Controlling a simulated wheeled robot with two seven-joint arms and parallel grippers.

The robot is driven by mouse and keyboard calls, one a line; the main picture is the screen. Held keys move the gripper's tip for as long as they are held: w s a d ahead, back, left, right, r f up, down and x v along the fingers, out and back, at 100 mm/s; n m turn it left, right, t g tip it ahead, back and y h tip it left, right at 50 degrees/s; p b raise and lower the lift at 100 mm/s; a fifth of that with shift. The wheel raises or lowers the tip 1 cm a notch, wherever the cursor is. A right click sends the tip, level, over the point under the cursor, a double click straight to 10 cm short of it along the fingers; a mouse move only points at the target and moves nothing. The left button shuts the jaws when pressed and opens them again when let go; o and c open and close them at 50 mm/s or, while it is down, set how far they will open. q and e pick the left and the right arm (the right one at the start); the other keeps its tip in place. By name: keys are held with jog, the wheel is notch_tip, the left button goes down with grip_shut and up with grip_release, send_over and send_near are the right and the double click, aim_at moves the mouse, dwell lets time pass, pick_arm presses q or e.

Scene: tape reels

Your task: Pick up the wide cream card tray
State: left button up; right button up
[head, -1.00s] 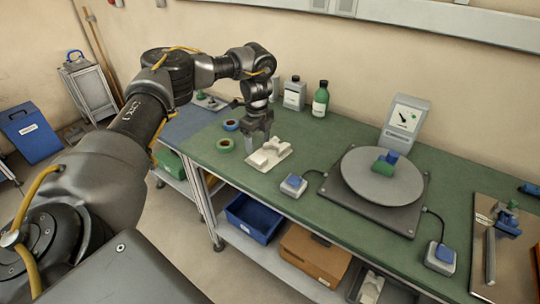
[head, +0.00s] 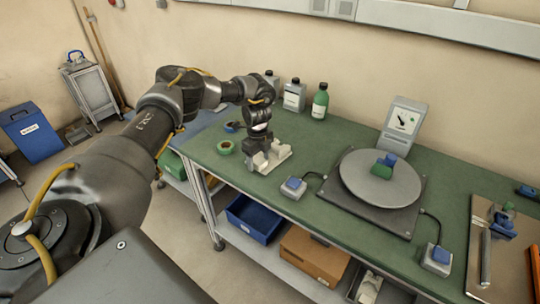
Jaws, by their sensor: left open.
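A cream tray-like piece (head: 281,153) lies on the green bench top, in the left half of the bench. I take it as the wide cream card tray. My left gripper (head: 259,160) points down at its left end, with the jaws open and the fingers low over or beside it. The fingers and wrist hide part of the tray. I cannot tell whether they touch it. My right gripper is not in view.
Green tape (head: 224,147) and blue tape (head: 232,127) lie left of the tray. A blue-topped switch box (head: 293,187) and a grey turntable (head: 380,178) stand to the right. Bottles (head: 320,101) stand behind. The bench's front edge is close.

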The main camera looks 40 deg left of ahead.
pick_arm(q)
jog(key=c, duration=1.2)
jog(key=shift+r, duration=0.45)
notch_tip(320, 180, up, 2)
jog(key=shift+r+b, duration=0.2)
jog(key=shift+b, duration=0.55)
jog(key=s+d+r, duration=0.6)
jog(key=s+r, duration=0.3)
jog(key=s, duration=0.3)
jog(key=shift+s+d+r, duration=0.15)
jog(key=shift+d+r, duration=0.2)
